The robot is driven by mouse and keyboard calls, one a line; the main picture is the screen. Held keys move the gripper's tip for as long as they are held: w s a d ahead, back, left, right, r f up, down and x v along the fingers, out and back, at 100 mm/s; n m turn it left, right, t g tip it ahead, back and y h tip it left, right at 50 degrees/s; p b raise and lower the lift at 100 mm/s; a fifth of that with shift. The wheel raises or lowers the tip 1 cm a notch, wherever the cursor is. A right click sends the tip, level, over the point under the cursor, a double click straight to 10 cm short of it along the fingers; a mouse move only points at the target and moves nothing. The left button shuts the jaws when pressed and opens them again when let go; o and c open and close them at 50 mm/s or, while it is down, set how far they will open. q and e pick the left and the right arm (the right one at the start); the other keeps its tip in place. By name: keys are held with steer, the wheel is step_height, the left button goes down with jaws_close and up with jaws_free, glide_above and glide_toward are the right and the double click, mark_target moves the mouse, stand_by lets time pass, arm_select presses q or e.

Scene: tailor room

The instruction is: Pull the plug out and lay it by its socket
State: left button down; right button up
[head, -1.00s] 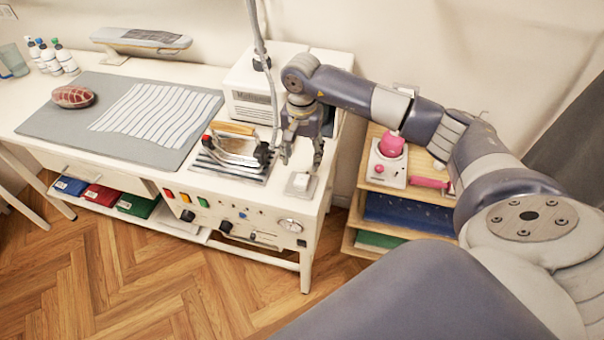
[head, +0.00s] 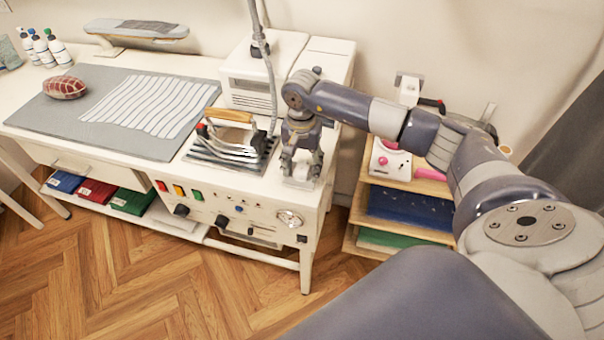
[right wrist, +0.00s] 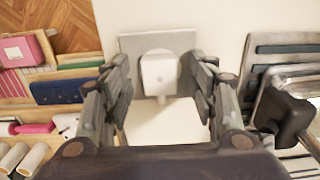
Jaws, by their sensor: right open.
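The white plug (right wrist: 158,74) sits in its socket, a grey square plate (right wrist: 130,45) on the white worktop, as the right wrist view shows. In the head view the socket plate (head: 298,184) shows at the worktop's right front end, with the plug mostly hidden by my gripper. My right gripper (head: 300,170) points down over the plug. In the right wrist view its open fingers (right wrist: 160,105) stand on either side of the plug, with a gap visible on both sides. My left gripper is not in view.
An iron (head: 232,140) with a wooden handle stands on a rest close left of the socket. A white steam box (head: 262,75) with a hose is behind. A wooden shelf (head: 405,182) with a pink-and-white device stands to the right.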

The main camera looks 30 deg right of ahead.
mark_target(301, 169)
steer(key=shift+b, duration=0.55)
stand_by(0.9)
jaws_close()
steer(key=shift+r+p, duration=1.4)
steer(key=shift+r, duration=1.65)
